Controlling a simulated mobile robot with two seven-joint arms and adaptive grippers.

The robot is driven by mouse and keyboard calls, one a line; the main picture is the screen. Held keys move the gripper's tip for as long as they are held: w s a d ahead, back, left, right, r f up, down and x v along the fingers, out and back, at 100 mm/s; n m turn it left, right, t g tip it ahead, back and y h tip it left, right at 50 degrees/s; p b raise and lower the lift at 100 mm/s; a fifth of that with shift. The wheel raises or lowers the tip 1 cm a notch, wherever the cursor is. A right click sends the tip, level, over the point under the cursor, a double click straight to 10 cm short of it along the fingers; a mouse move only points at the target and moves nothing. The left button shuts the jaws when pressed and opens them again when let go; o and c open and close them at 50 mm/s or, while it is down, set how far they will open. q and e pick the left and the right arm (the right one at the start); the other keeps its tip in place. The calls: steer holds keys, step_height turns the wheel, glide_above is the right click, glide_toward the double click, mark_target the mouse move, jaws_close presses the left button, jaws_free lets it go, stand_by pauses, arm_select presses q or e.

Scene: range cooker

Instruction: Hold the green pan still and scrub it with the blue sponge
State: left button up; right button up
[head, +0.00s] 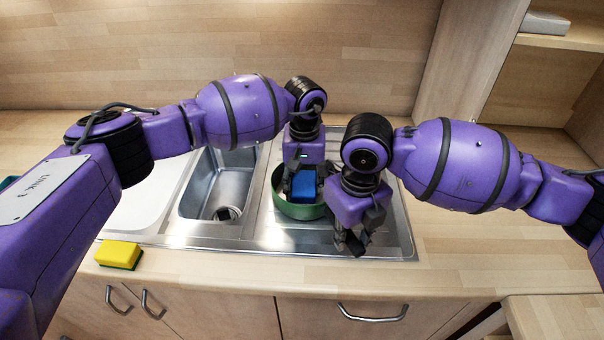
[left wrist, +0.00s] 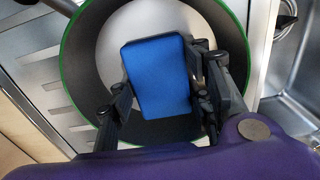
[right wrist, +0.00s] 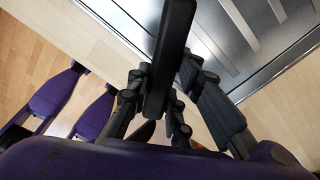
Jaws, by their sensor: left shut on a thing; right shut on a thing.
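The green pan (head: 300,211) stands on the metal drainer right of the sink basin; its green rim and pale bottom (left wrist: 118,28) show in the left wrist view. My left gripper (head: 299,183) is inside the pan, shut on the blue sponge (head: 305,187). The sponge (left wrist: 158,75) sits between its fingers over the pan's bottom; contact with the bottom cannot be told. My right gripper (head: 352,242) is at the pan's front right, shut on the dark pan handle (right wrist: 172,45). The handle is mostly hidden by this gripper in the head view.
A yellow sponge with a green side (head: 118,253) lies on the counter's front edge at the left. An empty-looking sink basin (head: 222,178) with a drain is left of the pan. The wooden counter (head: 455,245) to the right is clear. A wooden shelf unit (head: 540,42) stands at the back right.

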arm_select(q)
steer(key=shift+s+d, duration=0.3)
steer(key=shift+s, duration=0.25)
steer(key=shift+s+d, duration=0.3)
steer(key=shift+s, duration=0.2)
steer(key=shift+w+a, duration=0.45)
steer(key=shift+w, duration=0.35)
steer(key=shift+w+a, duration=0.4)
steer(key=shift+w, duration=0.4)
steer(key=shift+r, duration=4.05)
arm_select(e)
steer(key=o, duration=0.9)
step_height(320, 180, up, 12)
